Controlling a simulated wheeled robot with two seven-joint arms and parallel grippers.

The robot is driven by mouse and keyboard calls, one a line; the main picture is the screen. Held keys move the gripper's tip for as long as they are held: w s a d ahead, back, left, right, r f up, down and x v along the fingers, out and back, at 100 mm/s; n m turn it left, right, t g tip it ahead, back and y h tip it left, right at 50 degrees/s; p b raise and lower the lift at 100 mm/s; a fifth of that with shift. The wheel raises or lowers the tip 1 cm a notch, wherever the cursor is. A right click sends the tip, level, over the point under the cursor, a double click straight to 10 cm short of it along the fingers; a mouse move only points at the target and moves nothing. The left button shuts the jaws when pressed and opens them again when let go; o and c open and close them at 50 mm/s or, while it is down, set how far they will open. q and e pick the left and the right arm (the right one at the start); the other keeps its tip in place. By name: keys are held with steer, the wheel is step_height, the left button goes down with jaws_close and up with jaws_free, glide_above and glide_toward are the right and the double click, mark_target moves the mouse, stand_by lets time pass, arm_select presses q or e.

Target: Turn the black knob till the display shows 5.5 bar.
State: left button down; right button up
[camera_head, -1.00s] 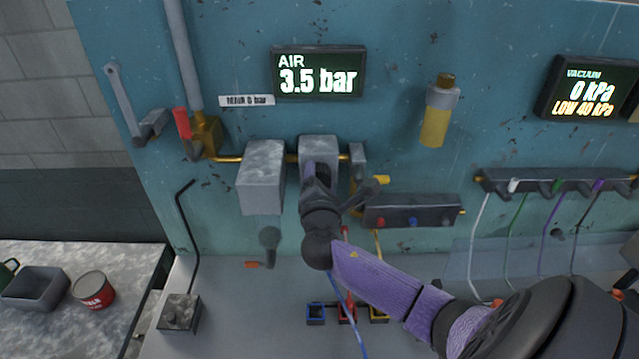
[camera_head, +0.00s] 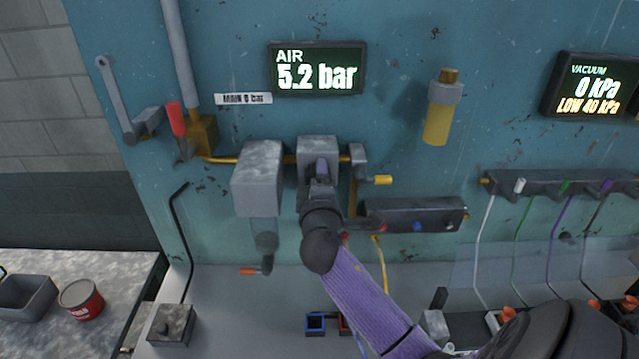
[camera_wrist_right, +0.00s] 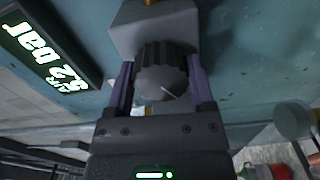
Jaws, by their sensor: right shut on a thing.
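The black knob (camera_wrist_right: 163,72) sits under a grey regulator block (camera_wrist_right: 155,30) and shows in the right wrist view, with a pale line on its grey face. My right gripper (camera_wrist_right: 160,85) has its two purple fingers on either side of the knob and is shut on it. In the head view my right gripper (camera_head: 321,180) is at the regulator block (camera_head: 318,148) and hides the knob. The air display (camera_head: 318,69) reads 5.2 bar; it also shows tilted in the right wrist view (camera_wrist_right: 45,45). My left gripper is not in view.
A second grey block (camera_head: 258,175) with a clear bowl is left of the gripper. A red-handled valve (camera_head: 177,120) is further left. A yellow-tipped lever (camera_head: 382,180) and a dark manifold (camera_head: 425,214) are close on the right. A vacuum display (camera_head: 592,85) reads 0 kPa.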

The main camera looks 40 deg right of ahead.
steer(key=shift+f+m, duration=0.1)
steer(key=shift+m, duration=0.3)
steer(key=o, duration=1.2)
steer(key=b+v, duration=0.1)
steer(key=v, duration=0.9)
